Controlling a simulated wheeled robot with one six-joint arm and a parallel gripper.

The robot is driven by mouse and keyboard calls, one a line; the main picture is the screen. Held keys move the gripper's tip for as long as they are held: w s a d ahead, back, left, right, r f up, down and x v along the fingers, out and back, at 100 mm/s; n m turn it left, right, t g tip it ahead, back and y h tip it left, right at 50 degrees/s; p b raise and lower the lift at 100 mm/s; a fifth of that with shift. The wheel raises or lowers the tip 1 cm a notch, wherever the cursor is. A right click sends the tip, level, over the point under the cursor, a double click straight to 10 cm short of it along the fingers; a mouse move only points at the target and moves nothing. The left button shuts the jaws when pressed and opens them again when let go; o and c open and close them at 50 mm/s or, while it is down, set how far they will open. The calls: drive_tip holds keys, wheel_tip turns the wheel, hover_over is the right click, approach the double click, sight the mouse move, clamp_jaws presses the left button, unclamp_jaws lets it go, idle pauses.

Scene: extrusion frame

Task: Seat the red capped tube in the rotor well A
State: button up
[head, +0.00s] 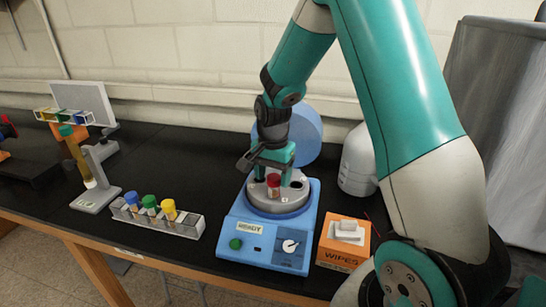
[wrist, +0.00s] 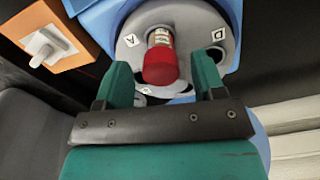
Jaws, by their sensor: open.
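The red capped tube (wrist: 162,65) stands in a well of the grey rotor (wrist: 184,20), beside the label A (wrist: 132,40). Its lower end is hidden in the well; its cap and labelled upper body show above the rotor. In the head view the tube (head: 273,181) looks about upright. My gripper (wrist: 160,72) is open, with one finger on each side of the cap and a gap to each. In the head view my gripper (head: 272,165) is at the rotor, just behind the tube. An open well shows beside label D (wrist: 219,33).
The blue centrifuge (head: 262,242) has its round lid (head: 306,128) raised behind my gripper. An orange wipes box (head: 342,243) stands close at its right. A rack (head: 160,218) with blue, green and yellow capped tubes is at left. A white bottle (head: 357,160) stands behind right.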

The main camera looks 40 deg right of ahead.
wheel_tip(320, 180, up, 8)
drive_tip(key=shift+b, duration=0.65)
drive_tip(key=s+a+r+n+y, duration=0.1)
drive_tip(key=s+a+r+n, duration=0.1)
drive_tip(key=s+a+n, duration=0.4)
drive_tip(key=s+a+r+n+y, duration=0.1)
drive_tip(key=s+a+r+n, duration=0.2)
drive_tip(key=a, duration=0.4)
drive_tip(key=s+a+f+n+y+b, duration=0.2)
drive_tip(key=s+a+f+n+b, duration=0.1)
drive_tip(key=s+a+n, duration=0.6)
drive_tip(key=s+n+b, duration=0.1)
drive_tip(key=s+n, duration=0.1)
drive_tip(key=s, duration=0.2)
drive_tip(key=shift+a, duration=0.1)
